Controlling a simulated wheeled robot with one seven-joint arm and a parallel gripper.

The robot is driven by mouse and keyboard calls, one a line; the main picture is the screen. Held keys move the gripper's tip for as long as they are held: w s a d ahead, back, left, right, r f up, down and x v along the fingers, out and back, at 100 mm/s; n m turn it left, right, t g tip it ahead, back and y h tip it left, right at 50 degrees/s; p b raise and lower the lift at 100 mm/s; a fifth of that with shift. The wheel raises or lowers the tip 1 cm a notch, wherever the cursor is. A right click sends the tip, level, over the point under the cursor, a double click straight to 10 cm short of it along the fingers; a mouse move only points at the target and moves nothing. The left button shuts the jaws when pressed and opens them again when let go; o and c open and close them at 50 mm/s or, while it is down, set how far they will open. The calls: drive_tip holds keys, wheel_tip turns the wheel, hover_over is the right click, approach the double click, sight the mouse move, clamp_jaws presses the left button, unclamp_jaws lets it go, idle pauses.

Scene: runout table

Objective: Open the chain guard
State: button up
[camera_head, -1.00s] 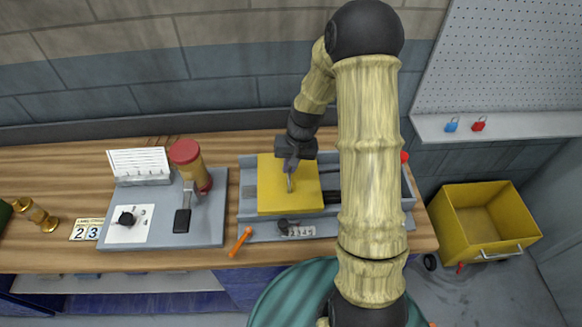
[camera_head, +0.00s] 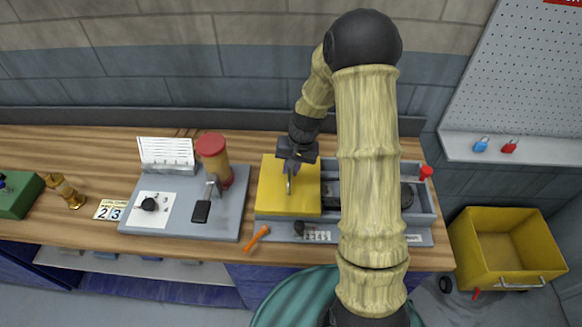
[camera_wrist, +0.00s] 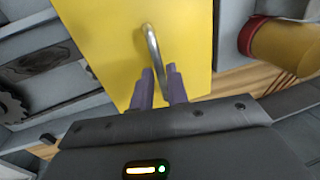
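The chain guard (camera_head: 270,188) is a yellow flat cover on a grey machine bed (camera_head: 425,228), lying over its left end. A metal loop handle stands on it. My gripper (camera_head: 290,172) reaches down from above to the handle. In the wrist view the guard (camera_wrist: 115,35) fills the middle, and its handle (camera_wrist: 151,42) runs down between the two purple fingers of my gripper (camera_wrist: 162,80), which close on its lower end. Right of the guard, dark machine parts are uncovered, partly hidden by my arm.
A grey panel (camera_head: 222,222) with a black knob and a red-topped yellow cylinder (camera_head: 218,165) stands close left. An orange tool (camera_head: 257,238) lies in front. A yellow bin (camera_head: 463,235) stands on the floor at right, below a shelf with blue and red padlocks.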

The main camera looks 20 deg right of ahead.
sight(302, 182)
drive_tip(key=shift+o, duration=1.4)
drive_tip(key=shift+r, duration=0.1)
drive_tip(key=s+d+r+b, duration=0.1)
drive_tip(key=d+r+b, duration=0.2)
drive_tip(key=r, duration=1.4)
drive_tip(key=shift+d, duration=0.1)
drive_tip(key=s+a+f+n+t+h, duration=0.1)
drive_tip(key=s+a+f, duration=0.1)
drive_tip(key=s, duration=0.6)
drive_tip(key=s+a+f+n+t+h, duration=0.1)
drive_tip(key=s+f+n, duration=0.1)
drive_tip(key=s+f, duration=0.3)
drive_tip(key=s, duration=0.3)
drive_tip(key=shift+a+f+n, duration=0.15)
drive_tip(key=shift+a+n, duration=0.15)
drive_tip(key=shift+a, duration=0.05)
